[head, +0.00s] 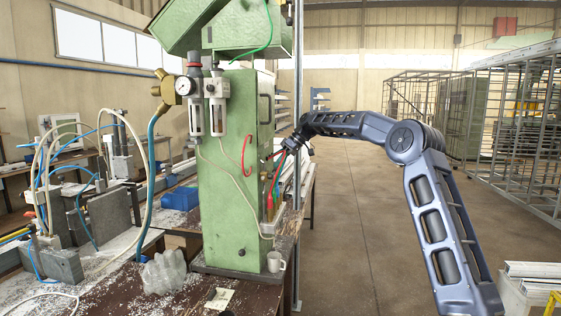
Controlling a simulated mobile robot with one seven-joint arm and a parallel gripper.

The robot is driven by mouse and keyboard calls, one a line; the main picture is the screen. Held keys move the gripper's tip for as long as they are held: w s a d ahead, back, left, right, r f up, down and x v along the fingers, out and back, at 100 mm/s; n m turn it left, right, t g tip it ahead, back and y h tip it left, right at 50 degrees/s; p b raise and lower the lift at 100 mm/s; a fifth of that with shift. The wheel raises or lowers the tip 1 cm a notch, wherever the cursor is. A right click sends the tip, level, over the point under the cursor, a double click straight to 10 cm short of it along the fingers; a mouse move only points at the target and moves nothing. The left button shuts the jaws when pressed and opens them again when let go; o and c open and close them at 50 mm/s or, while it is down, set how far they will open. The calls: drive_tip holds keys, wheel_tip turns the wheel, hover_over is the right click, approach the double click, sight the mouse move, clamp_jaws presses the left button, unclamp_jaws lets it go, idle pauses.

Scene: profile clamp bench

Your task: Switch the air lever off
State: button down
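My arm reaches in from the right, and my gripper (287,146) is beside the right edge of the green machine column (226,180). The gripper is small and dark here, and I cannot tell whether its fingers are open or shut. A small red piece shows by the gripper tip, but I cannot tell whether it is the air lever or whether the gripper touches it. The air unit with a round pressure gauge (185,86) and two clear bowls is on the column's upper left. I cannot make out the lever's position.
Tools with coloured handles stand low on the column's right side. A white cup (276,262) and a crumpled clear plastic piece (165,272) are on the bench. Hoses and clamps fill the left. A vertical metal post (298,60) stands by the column. Open floor (345,230) lies right.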

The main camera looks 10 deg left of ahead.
drive_tip(key=w+a+r+v, duration=0.1)
drive_tip(key=a+v, duration=0.1)
drive_tip(key=v, duration=1.1)
drive_tip(key=shift+w, duration=0.35)
drive_tip(key=shift+s+a, duration=0.1)
